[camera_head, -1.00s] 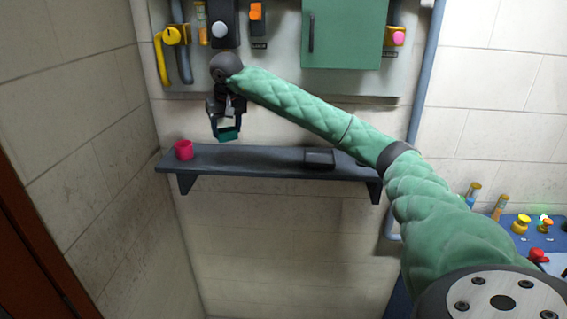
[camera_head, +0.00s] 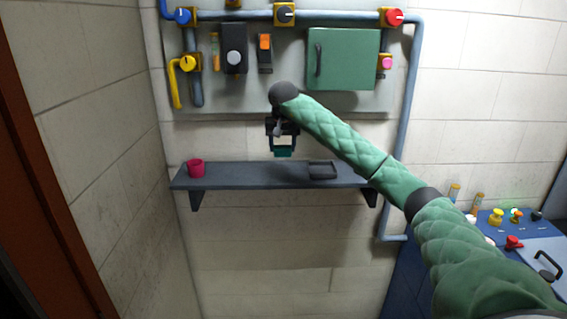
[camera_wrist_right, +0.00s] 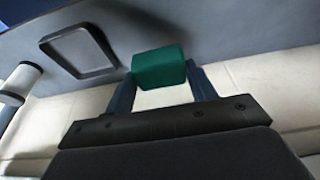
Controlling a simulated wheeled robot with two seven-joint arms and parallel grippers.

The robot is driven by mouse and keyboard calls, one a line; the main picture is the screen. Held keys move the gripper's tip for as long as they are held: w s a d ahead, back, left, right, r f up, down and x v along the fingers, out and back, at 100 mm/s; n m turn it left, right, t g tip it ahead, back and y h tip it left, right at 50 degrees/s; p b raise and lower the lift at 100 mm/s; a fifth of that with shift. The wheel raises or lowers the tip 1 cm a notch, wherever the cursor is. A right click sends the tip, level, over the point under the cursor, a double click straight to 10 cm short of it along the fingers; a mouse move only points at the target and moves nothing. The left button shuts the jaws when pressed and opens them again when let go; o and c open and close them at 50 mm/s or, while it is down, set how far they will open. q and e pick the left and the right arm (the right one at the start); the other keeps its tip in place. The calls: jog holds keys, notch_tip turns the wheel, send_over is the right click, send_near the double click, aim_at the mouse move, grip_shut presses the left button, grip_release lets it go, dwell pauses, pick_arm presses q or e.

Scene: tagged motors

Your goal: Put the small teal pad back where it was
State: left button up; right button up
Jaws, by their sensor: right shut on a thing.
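The small teal pad (camera_head: 283,153) is held between the fingertips of my right gripper (camera_head: 283,148), just above the middle of the dark wall shelf (camera_head: 240,175). In the right wrist view the pad (camera_wrist_right: 159,68) shows as a green-teal block between the two fingers, with the grey shelf top (camera_wrist_right: 215,30) behind it. My right gripper is shut on the pad and points down. A shallow dark square tray (camera_head: 322,170) lies on the shelf, right of the pad; it also shows in the right wrist view (camera_wrist_right: 112,66). My left gripper is not in view.
A crimson cup (camera_head: 195,168) stands at the shelf's left end. Above are a panel with valves, switches and a green cabinet (camera_head: 343,58). A blue console (camera_head: 500,235) with knobs stands at the lower right. The shelf between cup and tray looks clear.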

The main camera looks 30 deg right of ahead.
aim_at(283, 157)
notch_tip(283, 157, down, 2)
jog(key=shift+d+p, duration=0.1)
jog(key=shift+p, duration=0.35)
jog(key=shift+f, duration=0.6)
jog(key=shift+f+p, duration=0.7)
jog(key=shift+p, duration=0.15)
jog(key=shift+f+p, duration=0.45)
jog(key=shift+f, duration=0.75)
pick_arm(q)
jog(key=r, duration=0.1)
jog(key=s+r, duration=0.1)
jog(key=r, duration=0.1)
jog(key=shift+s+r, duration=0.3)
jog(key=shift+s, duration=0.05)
